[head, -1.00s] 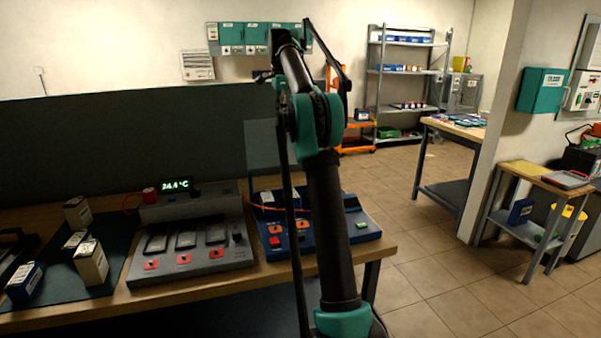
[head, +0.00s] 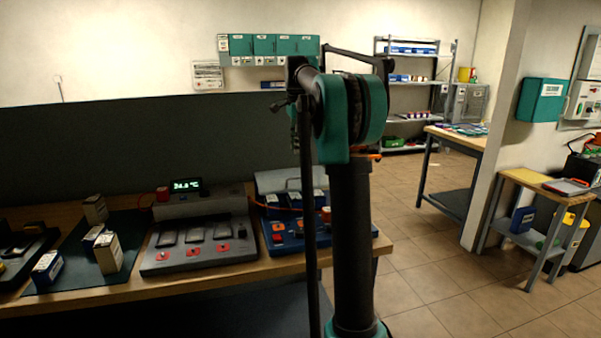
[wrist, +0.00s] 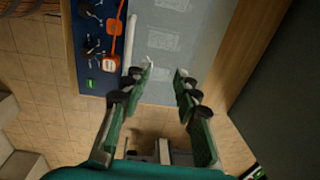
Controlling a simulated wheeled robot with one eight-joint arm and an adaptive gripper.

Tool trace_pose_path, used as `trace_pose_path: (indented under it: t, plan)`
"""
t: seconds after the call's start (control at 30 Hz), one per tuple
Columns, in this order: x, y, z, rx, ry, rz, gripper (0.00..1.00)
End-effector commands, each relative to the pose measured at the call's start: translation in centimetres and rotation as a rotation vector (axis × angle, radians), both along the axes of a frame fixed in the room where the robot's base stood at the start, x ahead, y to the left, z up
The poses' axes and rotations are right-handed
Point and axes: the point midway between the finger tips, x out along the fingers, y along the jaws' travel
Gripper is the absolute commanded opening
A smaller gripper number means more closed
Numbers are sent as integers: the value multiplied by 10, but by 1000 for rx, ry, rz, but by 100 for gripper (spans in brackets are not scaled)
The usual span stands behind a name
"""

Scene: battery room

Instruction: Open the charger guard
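The charger guard (wrist: 184,42) is a pale, see-through panel over the rear part of the blue charger (wrist: 95,45) in the wrist view. Faint white labels show through it, and a white bar runs along its front edge. In the head view the guard (head: 285,181) sits low above the blue labelled batteries, partly hidden by my arm; its exact tilt is hard to tell. My gripper (wrist: 165,74) is open, its fingers apart above the guard's near end. Nothing is between the fingers. One fingertip appears close to the front bar; contact cannot be told.
A grey charger (head: 200,255) with a lit display stands left of the blue one. Several boxed batteries stand on the dark mat (head: 75,275). A dark panel (head: 130,140) rises behind the bench. Open floor (head: 430,260) lies to the right.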

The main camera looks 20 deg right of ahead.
Motion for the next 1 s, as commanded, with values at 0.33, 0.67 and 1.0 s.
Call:
trace_pose_path:
  t: [0.33,0.67,1.0]
  plan:
    - [-40,0,-49,0,0,-1,31]
    - [-52,0,-76,1,-101,-1,31]
    - [-53,0,-79,0,-122,-1,31]
